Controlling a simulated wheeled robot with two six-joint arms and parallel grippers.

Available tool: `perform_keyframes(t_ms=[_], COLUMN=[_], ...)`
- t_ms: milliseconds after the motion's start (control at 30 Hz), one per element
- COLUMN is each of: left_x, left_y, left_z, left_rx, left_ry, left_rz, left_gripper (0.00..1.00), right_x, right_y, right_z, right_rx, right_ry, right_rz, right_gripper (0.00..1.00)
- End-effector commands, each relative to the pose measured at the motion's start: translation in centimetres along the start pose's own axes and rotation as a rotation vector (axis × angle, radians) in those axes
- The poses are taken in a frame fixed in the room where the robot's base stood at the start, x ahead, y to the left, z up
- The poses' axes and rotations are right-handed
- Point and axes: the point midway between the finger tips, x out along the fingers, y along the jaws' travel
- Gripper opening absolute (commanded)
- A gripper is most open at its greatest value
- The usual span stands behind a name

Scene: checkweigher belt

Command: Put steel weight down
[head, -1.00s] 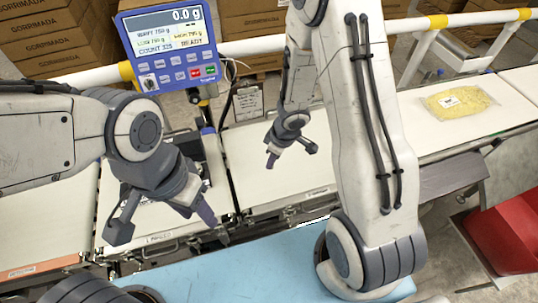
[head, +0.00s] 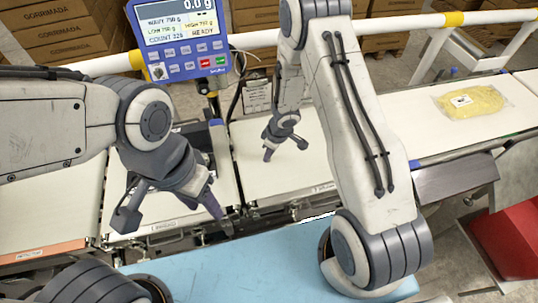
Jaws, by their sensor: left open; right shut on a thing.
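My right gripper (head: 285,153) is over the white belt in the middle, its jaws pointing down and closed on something. The steel weight cannot be made out in this view; what the jaws hold is too small and hidden to identify. My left gripper (head: 172,218) is open and empty, in front of the weighing section on the left. The blue weigher display (head: 178,42) stands behind the belts and reads 0.0 g and READY.
A dark object (head: 213,145) lies partly hidden behind my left arm on the weighing section. A yellow bag (head: 474,101) lies on the right belt (head: 420,118). The middle belt (head: 255,180) looks bare around my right gripper. A red bin (head: 510,235) stands at lower right.

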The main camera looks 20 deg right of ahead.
Motion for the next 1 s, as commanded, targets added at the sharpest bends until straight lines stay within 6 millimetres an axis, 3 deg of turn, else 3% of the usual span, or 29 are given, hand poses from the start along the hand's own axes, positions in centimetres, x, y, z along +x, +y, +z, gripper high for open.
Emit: perform_keyframes(t_ms=[167,200,267,300,667,1000], left_x=[0.2,0.2,0.1,0.1,-0.3,-4.9], left_y=[0.0,0.0,0.0,0.0,0.0,0.3], left_z=[0.0,0.0,0.0,0.0,0.0,-0.3], left_rx=[0.000,0.000,0.000,0.000,0.000,0.007], left_ry=[0.000,0.000,0.000,0.000,0.000,0.000], left_rz=[0.000,0.000,0.000,0.000,0.000,0.000], left_gripper=[0.50,0.50,0.50,0.50,0.50,0.50], right_x=[0.3,0.3,0.2,0.2,-0.3,-7.2], right_y=[0.0,0.0,0.0,0.0,0.0,0.0], right_z=[0.1,0.1,0.0,0.1,-0.1,-0.2], right_rx=[0.000,0.000,0.000,0.000,-0.001,0.001], right_ry=[0.000,0.000,0.000,0.000,0.001,0.001], right_rz=[0.000,0.000,0.000,0.000,0.000,0.001], right_gripper=[0.00,0.24,0.47,0.50,0.50,0.50])
